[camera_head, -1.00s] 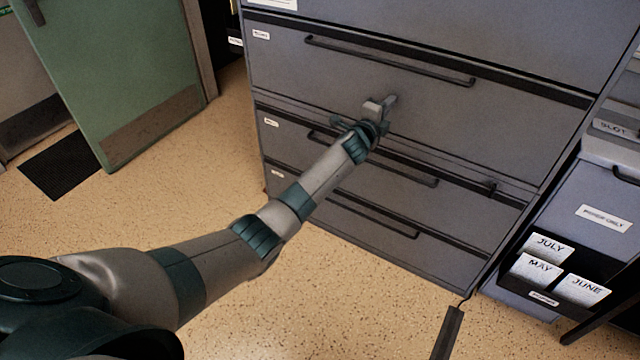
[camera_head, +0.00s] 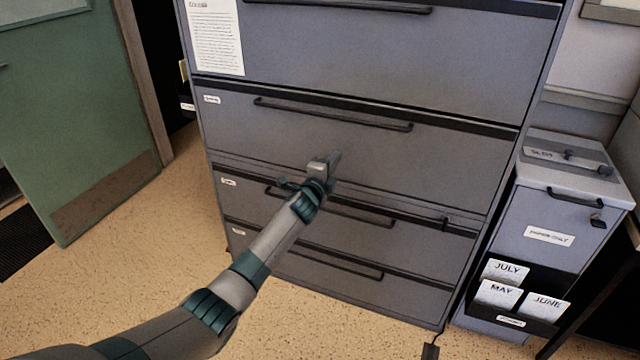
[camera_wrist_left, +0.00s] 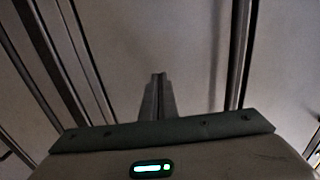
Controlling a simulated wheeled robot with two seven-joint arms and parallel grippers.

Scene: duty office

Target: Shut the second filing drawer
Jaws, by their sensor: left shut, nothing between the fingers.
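The grey filing cabinet (camera_head: 470,150) stands ahead. Its second drawer (camera_head: 440,165) has a long bar handle and a small white label at its left. The drawer's front looks about level with the fronts around it; I cannot tell whether a small gap is left. My left gripper (camera_head: 329,163) is shut and empty. Its tip is at the drawer's front, below the handle; contact is not clear. In the left wrist view the shut fingers (camera_wrist_left: 157,85) point at a plain grey panel. My right gripper is not in view.
A printed sheet (camera_head: 215,38) hangs on the top drawer. Two lower drawers show below. A grey paper bin (camera_head: 540,210) with month cards stands at the right. A green door (camera_head: 75,120) is at the left. Speckled floor (camera_head: 130,265) is clear in front.

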